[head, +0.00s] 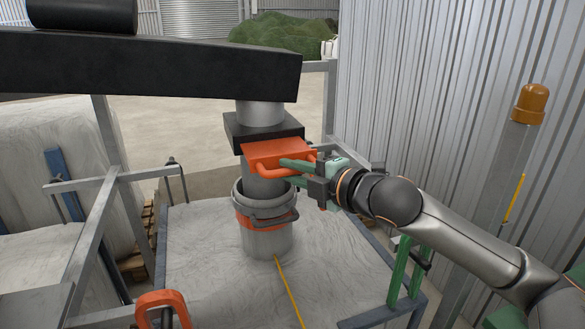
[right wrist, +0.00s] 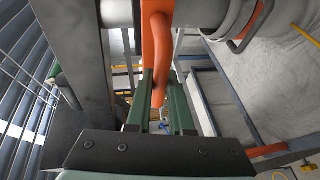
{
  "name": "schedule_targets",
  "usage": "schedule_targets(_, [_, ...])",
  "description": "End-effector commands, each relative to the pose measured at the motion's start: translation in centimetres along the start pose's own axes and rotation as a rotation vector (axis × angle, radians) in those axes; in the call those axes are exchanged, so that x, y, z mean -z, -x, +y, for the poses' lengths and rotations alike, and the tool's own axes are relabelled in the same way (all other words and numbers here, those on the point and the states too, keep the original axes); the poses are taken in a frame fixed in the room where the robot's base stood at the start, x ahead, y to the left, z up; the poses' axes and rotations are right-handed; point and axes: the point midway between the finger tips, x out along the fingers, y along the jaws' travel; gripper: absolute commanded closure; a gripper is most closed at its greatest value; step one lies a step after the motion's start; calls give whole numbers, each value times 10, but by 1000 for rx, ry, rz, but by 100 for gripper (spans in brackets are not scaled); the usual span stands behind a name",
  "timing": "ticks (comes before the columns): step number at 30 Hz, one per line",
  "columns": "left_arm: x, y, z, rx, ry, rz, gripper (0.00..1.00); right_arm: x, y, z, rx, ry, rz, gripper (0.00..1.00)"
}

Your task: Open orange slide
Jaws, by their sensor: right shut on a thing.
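The orange slide (head: 270,150) is a flat plate with a looped bar handle, set under a black block on the vertical grey pipe. Its orange handle (right wrist: 157,45) also shows in the right wrist view. My right gripper (head: 292,169) reaches in from the right with its green fingers at the handle. In the right wrist view my right gripper (right wrist: 163,85) has the handle between its two fingers and is shut on it. The fingers hide part of the handle. My left gripper does not show.
A grey bucket (head: 264,235) with an orange band hangs below the pipe, over a pale sheet-covered surface (head: 200,270). A black beam (head: 150,62) crosses above. Grey rails (head: 85,225) stand at left, and a corrugated wall (head: 440,90) at right. Another orange handle (head: 163,299) is at front left.

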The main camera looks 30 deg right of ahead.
Motion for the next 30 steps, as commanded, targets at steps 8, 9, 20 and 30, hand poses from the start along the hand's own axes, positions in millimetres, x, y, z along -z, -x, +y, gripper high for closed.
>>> schedule_targets(8, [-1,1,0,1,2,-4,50,1,0,0,-2,2,3,100])
schedule_targets(9, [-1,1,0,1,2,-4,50,1,0,0,-2,1,3,100])
schedule_targets(20, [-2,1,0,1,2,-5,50,1,0,0,-2,0,2,57])
schedule_targets(30, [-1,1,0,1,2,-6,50,0,0,1,-1,0,1,50])
